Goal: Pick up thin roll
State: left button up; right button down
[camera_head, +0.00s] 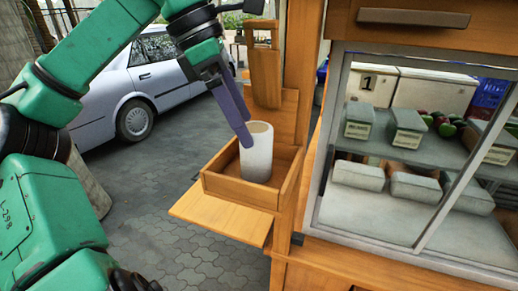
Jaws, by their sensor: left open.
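A white upright cylinder with a tan top (257,155), which looks like the roll, stands in a small open wooden box (238,191) on the side of a wooden cart. No other roll shows clearly. My left gripper (243,128) comes in from the upper left with its purple fingers pointing down at the cylinder's upper left side. The fingers are open. One fingertip overlaps the cylinder's top left edge in the picture; I cannot tell whether it touches. My right gripper is not in view.
A wooden post (298,75) rises right behind the box, and a wooden holder (264,78) hangs above it. A glass-fronted case (329,150) with containers fills the right. A flat wooden board (215,217) juts out below the box. A silver car (120,92) stands behind on paving.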

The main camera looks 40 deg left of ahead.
aim_at(271, 172)
pick_arm(q)
jog(key=x, duration=0.3)
jog(key=shift+w+d+r, duration=0.1)
jog(key=shift+r, duration=0.05)
jog(key=x, duration=0.2)
jog(key=p+x, duration=0.1)
jog(key=x, duration=0.1)
jog(key=shift+w+f, duration=0.25)
jog(key=shift+w, duration=0.05)
jog(key=shift+f, duration=0.2)
jog(key=shift+s, duration=0.15)
jog(key=shift+c, duration=0.6)
jog(key=c, duration=1.2)
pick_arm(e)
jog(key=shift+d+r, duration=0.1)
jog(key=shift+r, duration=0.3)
pick_arm(q)
jog(key=shift+r, duration=0.15)
